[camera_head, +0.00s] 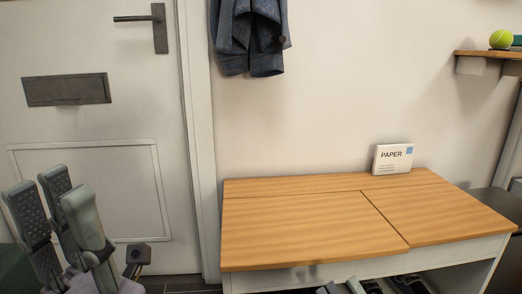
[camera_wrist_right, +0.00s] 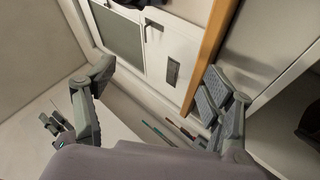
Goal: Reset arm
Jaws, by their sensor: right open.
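My left gripper (camera_head: 62,208) stands at the lower left of the head view, its fingers pointing up in front of the white door. Its fingers are apart with nothing visible between them. My right gripper (camera_wrist_right: 160,88) is open and empty in the right wrist view, its fingers wide apart at left and right. In the head view only small grey parts of it (camera_head: 342,288) show at the bottom edge, in front of the bench. The bench's left lid (camera_head: 300,230) and right lid (camera_head: 445,213) both lie down.
A white PAPER box (camera_head: 392,158) stands on the bench's back right. A dark jacket (camera_head: 250,38) hangs on the wall. A tennis ball (camera_head: 501,39) sits on the shelf (camera_head: 480,54). Dark shoes (camera_head: 410,284) are below the bench. The lid tops are bare.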

